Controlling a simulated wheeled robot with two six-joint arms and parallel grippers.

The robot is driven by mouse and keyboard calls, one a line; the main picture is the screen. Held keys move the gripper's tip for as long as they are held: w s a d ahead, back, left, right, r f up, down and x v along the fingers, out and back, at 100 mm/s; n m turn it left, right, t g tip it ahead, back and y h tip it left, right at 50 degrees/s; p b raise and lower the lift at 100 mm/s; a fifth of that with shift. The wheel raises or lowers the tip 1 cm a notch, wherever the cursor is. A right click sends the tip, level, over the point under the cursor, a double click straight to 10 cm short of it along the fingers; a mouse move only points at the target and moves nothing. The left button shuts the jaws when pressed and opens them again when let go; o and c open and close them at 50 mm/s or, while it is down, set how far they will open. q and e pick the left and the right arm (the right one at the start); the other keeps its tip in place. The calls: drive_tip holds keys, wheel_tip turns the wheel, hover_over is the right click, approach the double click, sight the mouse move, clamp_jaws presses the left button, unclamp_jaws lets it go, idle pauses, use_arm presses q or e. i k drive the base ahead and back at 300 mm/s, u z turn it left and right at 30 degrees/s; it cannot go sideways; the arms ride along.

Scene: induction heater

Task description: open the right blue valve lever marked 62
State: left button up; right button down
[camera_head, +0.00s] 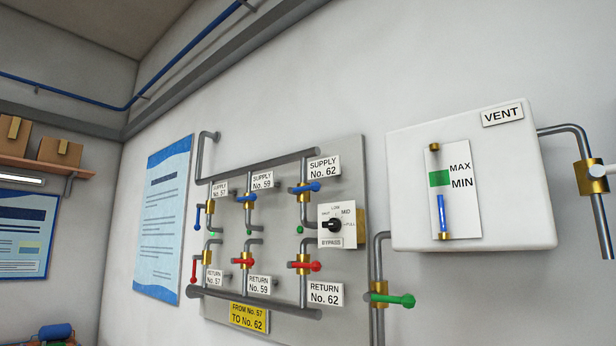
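The right blue valve lever (306,188) is on the wall panel, just below the sign "SUPPLY No. 62" (323,167). It lies roughly horizontal, across its upright pipe, with its knob to the right. Another blue lever (247,198), under "SUPPLY No. 59", also lies across its pipe. The blue lever (197,216) at "SUPPLY No. 57" hangs downward, along its pipe. Neither of my grippers shows in the head view.
Red return levers (308,266) sit lower on the panel. A bypass dial (334,225) is right of the supply 62 pipe. A green lever (393,299) sticks out below the white vent tank (503,226). A blue poster (161,225) hangs at left.

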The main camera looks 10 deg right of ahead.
sight(314, 187)
drive_tip(key=u, duration=0.25)
drive_tip(key=i, duration=1.05)
drive_tip(key=z, duration=0.25)
